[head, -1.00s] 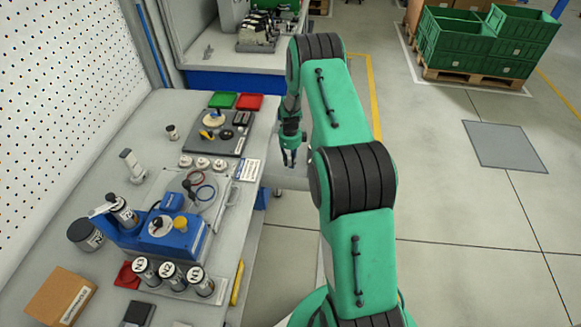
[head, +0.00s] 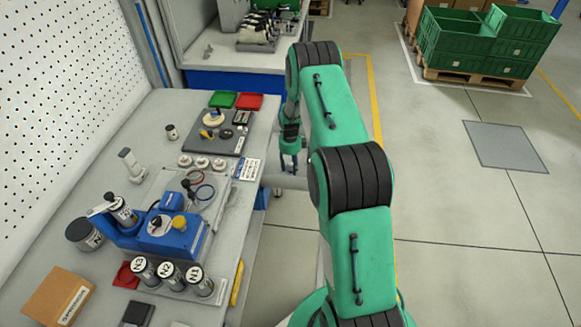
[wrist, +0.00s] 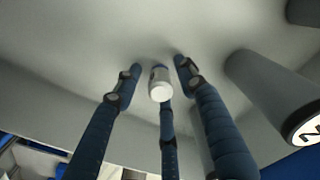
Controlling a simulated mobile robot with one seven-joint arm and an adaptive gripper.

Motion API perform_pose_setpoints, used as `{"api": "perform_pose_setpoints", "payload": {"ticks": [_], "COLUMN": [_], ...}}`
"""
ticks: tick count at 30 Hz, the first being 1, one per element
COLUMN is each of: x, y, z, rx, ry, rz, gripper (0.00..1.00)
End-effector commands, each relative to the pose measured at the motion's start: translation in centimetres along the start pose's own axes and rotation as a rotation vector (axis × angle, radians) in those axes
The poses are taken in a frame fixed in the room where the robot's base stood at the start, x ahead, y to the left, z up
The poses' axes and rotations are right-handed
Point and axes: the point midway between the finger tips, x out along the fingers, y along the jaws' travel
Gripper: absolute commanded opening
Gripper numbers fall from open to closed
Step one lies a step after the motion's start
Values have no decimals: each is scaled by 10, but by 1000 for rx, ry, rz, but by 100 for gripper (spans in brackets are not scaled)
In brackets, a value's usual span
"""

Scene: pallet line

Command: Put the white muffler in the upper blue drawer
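A small cylinder with a white end and a darker collar (wrist: 160,90), which looks like the white muffler, shows in the wrist view between the fingertips of my gripper (wrist: 157,85). Two fingers stand apart to its left and right, with visible gaps. The third finger is just below it in the picture; I cannot tell if it touches. In the head view my gripper (head: 288,160) points down just beyond the bench's right edge, and the muffler cannot be made out. Blue drawer fronts (head: 235,82) show under the far bench; upper and lower cannot be told apart.
In the wrist view a large grey cylinder with a lettered end (wrist: 270,85) stands close right of my gripper. The near bench (head: 250,215) holds a blue device (head: 170,238), several labelled cylinders and a dark plate (head: 225,143). The floor on the right is mostly open.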

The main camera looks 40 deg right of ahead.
Motion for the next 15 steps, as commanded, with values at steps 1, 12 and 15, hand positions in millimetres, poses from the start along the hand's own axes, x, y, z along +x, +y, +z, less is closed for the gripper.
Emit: {"api": "perform_pose_setpoints", "payload": {"ticks": [1,12,15], "x": [0,-8,-17], "y": [0,0,0], "z": [0,0,0], "rx": [0,0,0], "ry": [0,-1,-1], "rz": [0,-1,-1], "gripper": [40,40,40]}}
